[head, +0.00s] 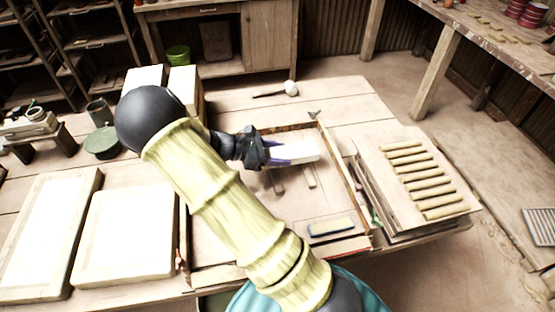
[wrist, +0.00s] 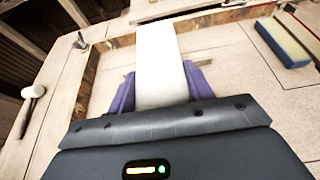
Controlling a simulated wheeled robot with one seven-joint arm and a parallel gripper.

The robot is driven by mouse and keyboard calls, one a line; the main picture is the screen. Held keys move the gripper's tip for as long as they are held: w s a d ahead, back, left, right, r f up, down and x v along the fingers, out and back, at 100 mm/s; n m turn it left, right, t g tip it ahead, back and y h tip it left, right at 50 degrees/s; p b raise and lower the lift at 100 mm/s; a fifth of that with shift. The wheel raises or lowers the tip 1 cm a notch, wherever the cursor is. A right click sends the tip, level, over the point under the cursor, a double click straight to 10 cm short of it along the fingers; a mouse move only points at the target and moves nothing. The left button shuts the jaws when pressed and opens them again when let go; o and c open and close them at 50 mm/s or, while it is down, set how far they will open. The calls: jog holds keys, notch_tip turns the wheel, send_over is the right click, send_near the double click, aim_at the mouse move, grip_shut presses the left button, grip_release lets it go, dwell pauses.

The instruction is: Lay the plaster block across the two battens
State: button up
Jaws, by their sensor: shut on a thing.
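The white plaster block (head: 298,150) is between the purple fingers of my gripper (head: 275,152), over the wood-rimmed tray area on the table. In the wrist view the block (wrist: 162,60) points away from my gripper (wrist: 160,88), with a finger on each side. Two short wooden battens (head: 277,181) (head: 310,176) stick out on the near side of the block in the head view. Their far parts are hidden by the block and gripper. I cannot tell whether the block touches them.
A sponge (head: 331,228) lies at the tray's near right, and a mallet (head: 285,90) lies behind the tray. A stack of boards with several rolls (head: 423,180) stands to the right. Large pale slabs (head: 125,235) lie to the left.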

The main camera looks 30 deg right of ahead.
notch_tip(320, 180, down, 2)
jog(key=shift+w+a+f, duration=0.1)
jog(key=shift+f, duration=0.2)
jog(key=shift+s+d, duration=0.25)
jog(key=shift+d, duration=0.05)
jog(key=shift+f, duration=0.1)
jog(key=shift+f, duration=0.1)
jog(key=o, duration=1.3)
jog(key=shift+a+f, duration=0.1)
jog(key=shift+a, duration=0.05)
